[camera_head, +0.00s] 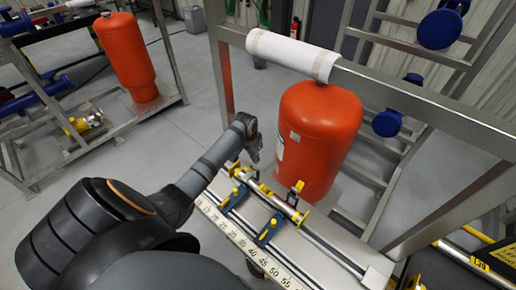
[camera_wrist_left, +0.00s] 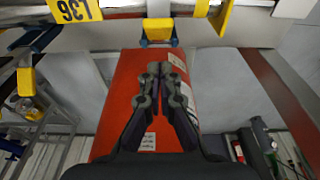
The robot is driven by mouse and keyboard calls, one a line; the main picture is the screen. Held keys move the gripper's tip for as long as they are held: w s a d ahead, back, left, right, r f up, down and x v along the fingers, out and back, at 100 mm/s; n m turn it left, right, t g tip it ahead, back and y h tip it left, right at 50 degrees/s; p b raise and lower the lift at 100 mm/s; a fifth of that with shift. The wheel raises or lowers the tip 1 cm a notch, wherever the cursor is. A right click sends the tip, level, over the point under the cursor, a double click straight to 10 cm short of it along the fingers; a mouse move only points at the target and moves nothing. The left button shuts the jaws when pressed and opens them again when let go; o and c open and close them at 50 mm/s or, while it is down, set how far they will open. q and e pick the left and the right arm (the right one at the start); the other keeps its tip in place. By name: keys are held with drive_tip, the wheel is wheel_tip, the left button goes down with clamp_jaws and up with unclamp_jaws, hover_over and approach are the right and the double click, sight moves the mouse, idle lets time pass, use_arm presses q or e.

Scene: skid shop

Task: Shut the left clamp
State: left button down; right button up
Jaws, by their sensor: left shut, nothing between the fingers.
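The left clamp (camera_head: 235,197) is blue with yellow parts and sits on the pale bench, at the left part of a metal pipe (camera_head: 270,194). I cannot tell whether its handle is up or down. A similar right clamp (camera_head: 269,231) sits farther along, with a yellow piece standing up beside it. My left gripper (camera_head: 254,154) is just beyond the left clamp, in front of the red tank, apart from the clamp as far as I can see. In the left wrist view its fingers (camera_wrist_left: 160,72) are together and empty. My right gripper is not in view.
A red tank (camera_head: 318,135) hangs close behind the bench, under a steel frame (camera_head: 430,100) with a white roll (camera_head: 292,54). A ruler (camera_head: 244,243) runs along the bench's near edge. A yellow tag (camera_wrist_left: 75,9) shows in the wrist view.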

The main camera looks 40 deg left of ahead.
use_arm(q)
drive_tip(key=shift+w, duration=0.1)
drive_tip(key=w+p+v, duration=0.1)
drive_tip(key=p+v, duration=0.3)
drive_tip(key=v, duration=0.2)
drive_tip(key=shift+w+r, duration=0.5)
drive_tip(key=shift+w, duration=0.05)
drive_tip(key=shift+d, duration=0.1)
